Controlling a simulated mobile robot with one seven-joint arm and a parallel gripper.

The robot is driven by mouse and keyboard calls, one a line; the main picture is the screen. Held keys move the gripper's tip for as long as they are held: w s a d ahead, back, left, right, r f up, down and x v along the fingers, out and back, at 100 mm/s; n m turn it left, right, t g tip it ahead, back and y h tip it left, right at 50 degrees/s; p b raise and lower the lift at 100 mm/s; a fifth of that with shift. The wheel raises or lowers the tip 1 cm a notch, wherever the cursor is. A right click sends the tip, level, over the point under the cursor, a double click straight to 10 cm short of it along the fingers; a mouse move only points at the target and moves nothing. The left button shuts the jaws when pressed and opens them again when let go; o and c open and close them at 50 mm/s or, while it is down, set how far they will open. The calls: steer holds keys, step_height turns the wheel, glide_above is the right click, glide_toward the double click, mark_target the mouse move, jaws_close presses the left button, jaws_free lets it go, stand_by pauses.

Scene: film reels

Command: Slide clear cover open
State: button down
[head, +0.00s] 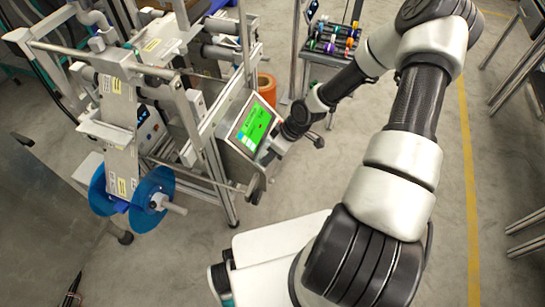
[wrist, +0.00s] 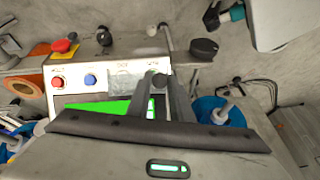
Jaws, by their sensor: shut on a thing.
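A machine control panel with a bright green screen (head: 254,123) faces me in the middle of the head view. In the wrist view the green screen (wrist: 108,108) shows below a light panel strip with a red button (wrist: 57,82) and a blue button (wrist: 90,79). A greyish see-through patch, seemingly the clear cover (wrist: 126,84), lies beside my fingers. My gripper (wrist: 160,82) is at this panel, its two fingers close together and shut on what looks like the cover's edge. The held part is mostly hidden. In the head view my gripper is at the panel's lower right edge.
Blue reels (head: 150,205) hang on the machine's left side. An orange roll (head: 267,88) stands behind the panel. A rack with colourful spools (head: 333,42) is at the back. Metal frame bars surround the panel; open floor lies to the right.

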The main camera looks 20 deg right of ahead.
steer(key=shift+w+a+r+p, duration=0.2)
steer(key=shift+w+a+r, duration=0.15)
steer(key=shift+r, duration=0.2)
steer(key=shift+w+a+r+p, duration=0.2)
steer(key=shift+a+r, duration=0.2)
steer(key=shift+r, duration=0.1)
steer(key=shift+f, duration=0.1)
steer(key=c, duration=1.6)
jaws_free()
steer(key=shift+o, duration=0.2)
steer(key=p+v, duration=0.5)
steer(key=v, duration=1.2)
steer(key=shift+r, duration=0.25)
steer(key=shift+s, duration=0.1)
